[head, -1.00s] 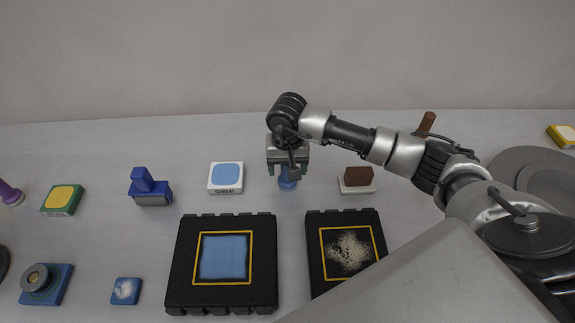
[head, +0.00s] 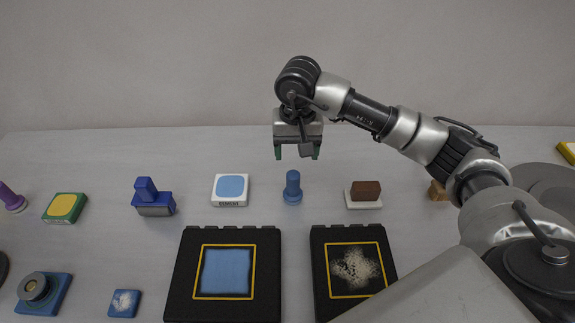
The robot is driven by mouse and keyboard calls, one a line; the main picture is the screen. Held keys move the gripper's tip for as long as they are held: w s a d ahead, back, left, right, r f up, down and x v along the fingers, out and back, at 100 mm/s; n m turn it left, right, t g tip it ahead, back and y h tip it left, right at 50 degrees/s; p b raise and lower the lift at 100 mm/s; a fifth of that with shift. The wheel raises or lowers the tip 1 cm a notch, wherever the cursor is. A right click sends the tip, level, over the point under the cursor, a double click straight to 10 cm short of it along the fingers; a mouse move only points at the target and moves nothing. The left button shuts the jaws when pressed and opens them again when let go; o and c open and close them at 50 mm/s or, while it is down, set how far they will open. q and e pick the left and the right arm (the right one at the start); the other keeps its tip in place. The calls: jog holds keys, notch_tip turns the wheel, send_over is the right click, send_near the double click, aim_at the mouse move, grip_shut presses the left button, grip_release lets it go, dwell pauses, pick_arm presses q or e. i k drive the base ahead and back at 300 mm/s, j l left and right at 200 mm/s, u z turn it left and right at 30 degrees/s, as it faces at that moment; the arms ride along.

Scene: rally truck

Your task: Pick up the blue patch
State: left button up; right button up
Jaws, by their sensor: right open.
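A small blue square (head: 124,303) with a whitish scuffed middle lies flat on the table at the lower left. A larger blue square (head: 224,271) lies inside the yellow outline of the left black pad (head: 181,290). I cannot tell for sure which of the two is the blue patch. My right gripper (head: 297,152) is open and empty, with its green-tipped fingers pointing down. It is above and behind a blue peg-like piece (head: 292,187) that stands upright, and well away from both blue squares. My left gripper is out of view.
A second black pad (head: 319,281) has a whitish rough area. Behind the pads stand a cement tin (head: 230,190), a dark blue tool (head: 153,199), a green-yellow box (head: 65,207) and a brown block (head: 366,191). A blue base with a round knob (head: 43,292) sits near the small square.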

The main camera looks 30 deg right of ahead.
aim_at(123, 304)
jog(key=u, duration=0.85)
